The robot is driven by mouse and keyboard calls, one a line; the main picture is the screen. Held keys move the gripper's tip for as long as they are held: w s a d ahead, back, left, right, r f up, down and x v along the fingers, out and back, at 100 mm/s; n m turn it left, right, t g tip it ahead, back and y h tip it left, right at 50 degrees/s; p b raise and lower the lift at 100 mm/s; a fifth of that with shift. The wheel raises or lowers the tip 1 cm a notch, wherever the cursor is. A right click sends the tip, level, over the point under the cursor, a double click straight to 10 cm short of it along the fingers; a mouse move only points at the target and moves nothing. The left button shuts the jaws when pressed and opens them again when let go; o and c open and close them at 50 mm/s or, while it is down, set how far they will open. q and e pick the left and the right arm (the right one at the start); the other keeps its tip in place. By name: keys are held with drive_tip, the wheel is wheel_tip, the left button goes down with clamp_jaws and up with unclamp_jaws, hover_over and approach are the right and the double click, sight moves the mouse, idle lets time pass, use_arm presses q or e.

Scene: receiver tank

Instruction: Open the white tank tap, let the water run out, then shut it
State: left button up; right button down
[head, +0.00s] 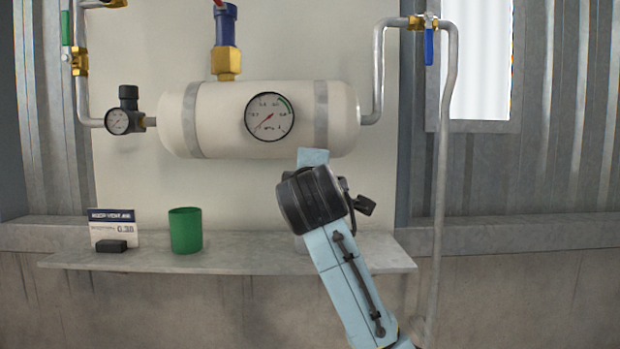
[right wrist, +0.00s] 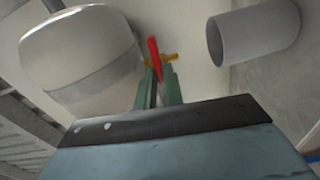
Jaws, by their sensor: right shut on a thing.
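The white tank (head: 210,115) is fixed to the wall panel, with a round dial gauge (head: 269,117) on its front. It also fills the upper left of the right wrist view (right wrist: 80,45). My right arm covers the area under the tank in the head view. In the right wrist view, a small brass tap (right wrist: 170,57) with a red lever (right wrist: 154,56) is beside the tank. My right gripper (right wrist: 158,85) is shut on the red lever, with its fingers on either side. A grey cup (right wrist: 258,33) is near the tap. No water is visible. My left gripper is out of view.
A shelf (head: 250,262) runs below the tank, holding a green cup (head: 185,230) and a small sign (head: 113,225). Blue-handled (head: 429,45) and green-handled (head: 66,28) valves are on the side pipes. A regulator (head: 120,120) is left of the tank.

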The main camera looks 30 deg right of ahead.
drive_tip(key=shift+n, duration=0.7)
drive_tip(key=c, duration=1.5)
unclamp_jaws()
drive_tip(key=shift+a, duration=0.1)
drive_tip(key=b+v, duration=0.3)
drive_tip(key=v, duration=1)
drive_tip(key=shift+s, duration=0.25)
drive_tip(key=shift+f, duration=0.1)
